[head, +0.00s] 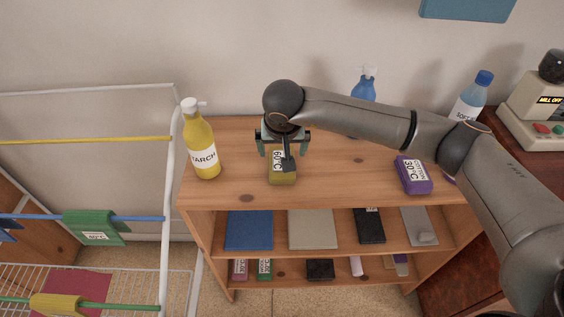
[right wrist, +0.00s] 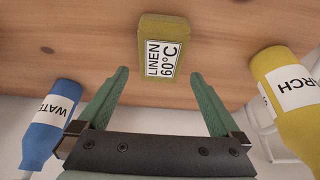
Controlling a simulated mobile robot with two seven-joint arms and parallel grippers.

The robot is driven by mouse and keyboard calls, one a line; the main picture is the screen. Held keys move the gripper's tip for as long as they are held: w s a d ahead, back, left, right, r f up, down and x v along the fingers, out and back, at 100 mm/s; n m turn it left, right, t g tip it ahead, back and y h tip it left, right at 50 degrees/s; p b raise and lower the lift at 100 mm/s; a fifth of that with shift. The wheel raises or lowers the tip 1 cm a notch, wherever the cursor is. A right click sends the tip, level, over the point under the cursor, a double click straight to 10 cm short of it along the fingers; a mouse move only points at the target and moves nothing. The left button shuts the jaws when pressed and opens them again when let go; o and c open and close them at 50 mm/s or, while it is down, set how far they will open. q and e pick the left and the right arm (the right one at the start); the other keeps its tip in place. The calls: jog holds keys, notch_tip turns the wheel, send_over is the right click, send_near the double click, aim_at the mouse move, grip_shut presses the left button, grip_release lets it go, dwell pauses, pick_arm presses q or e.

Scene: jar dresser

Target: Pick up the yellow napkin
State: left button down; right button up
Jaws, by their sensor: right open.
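The yellow napkin (head: 284,178) is a folded olive-yellow block with a white label, lying on the wooden dresser top. In the right wrist view the napkin (right wrist: 150,30) reads "LINEN 60°C" and lies just beyond the fingertips, between their lines. My right gripper (head: 284,150) is over the napkin's far part in the head view, pointing down, and covers some of it. In the right wrist view the right gripper (right wrist: 158,75) is open, with nothing between its green fingers. My left gripper is not in view.
A yellow starch bottle (head: 203,145) stands left of the napkin on the dresser (head: 340,190). A purple block (head: 413,175), a blue spray bottle (head: 363,86) and a blue-capped bottle (head: 470,97) are to the right. A drying rack (head: 169,160) stands left.

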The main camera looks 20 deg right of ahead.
jog(key=p+x, duration=0.1)
jog(key=x, duration=0.4)
jog(key=shift+f+b, duration=0.25)
jog(key=shift+b, duration=0.2)
dwell(0.4)
jog(key=shift+c, duration=0.4)
jog(key=c, duration=1.2)
jog(key=shift+r, duration=0.1)
jog(key=shift+c, duration=0.2)
